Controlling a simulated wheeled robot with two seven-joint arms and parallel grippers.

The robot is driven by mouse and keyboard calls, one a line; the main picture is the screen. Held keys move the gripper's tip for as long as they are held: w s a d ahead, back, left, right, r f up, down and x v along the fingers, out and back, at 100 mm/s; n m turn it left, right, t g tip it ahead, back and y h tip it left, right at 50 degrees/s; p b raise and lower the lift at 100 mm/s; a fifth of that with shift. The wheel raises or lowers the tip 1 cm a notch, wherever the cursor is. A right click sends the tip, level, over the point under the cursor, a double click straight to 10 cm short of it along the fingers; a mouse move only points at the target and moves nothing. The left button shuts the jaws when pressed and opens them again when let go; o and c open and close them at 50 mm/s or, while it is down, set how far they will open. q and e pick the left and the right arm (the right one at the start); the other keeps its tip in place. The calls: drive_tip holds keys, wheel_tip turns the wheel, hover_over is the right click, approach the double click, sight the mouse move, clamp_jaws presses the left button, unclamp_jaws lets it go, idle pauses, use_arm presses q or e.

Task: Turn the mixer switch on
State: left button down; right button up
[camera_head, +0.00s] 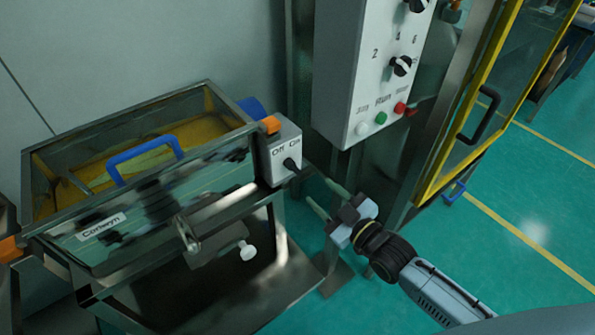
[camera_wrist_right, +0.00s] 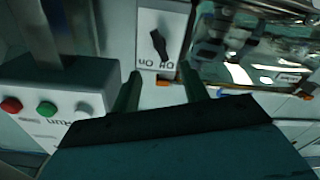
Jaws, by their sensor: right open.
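The mixer (camera_head: 140,190) is a glass-sided metal box with yellow inside, at the left of the head view. A grey switch box (camera_head: 286,142) with "Off" and "On" labels sits at its right end. It carries a black rotary knob (camera_head: 290,164). In the right wrist view the knob (camera_wrist_right: 158,45) is tilted, its label-side end near "Off". My right gripper (camera_head: 319,194) is open and empty, right of and below the switch box in the head view. Its fingers (camera_wrist_right: 161,80) point toward the switch box in the wrist view, apart from the knob. My left gripper is out of view.
A white control panel (camera_head: 350,90) with black knobs and green and red buttons stands right of the switch box. A yellow-framed glass door (camera_head: 470,100) is farther right. A blue handle (camera_head: 145,157) rises from the mixer top. Green floor is open at the right.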

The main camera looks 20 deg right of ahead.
sight(296, 170)
drive_tip(key=b+x, duration=0.1)
drive_tip(key=x, duration=0.8)
drive_tip(key=shift+w+a, duration=0.25)
drive_tip(key=shift+w, duration=0.3)
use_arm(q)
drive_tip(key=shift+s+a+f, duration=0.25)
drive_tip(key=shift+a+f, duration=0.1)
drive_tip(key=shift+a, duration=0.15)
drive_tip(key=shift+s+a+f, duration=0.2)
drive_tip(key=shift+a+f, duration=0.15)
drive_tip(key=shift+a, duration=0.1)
use_arm(e)
clamp_jaws()
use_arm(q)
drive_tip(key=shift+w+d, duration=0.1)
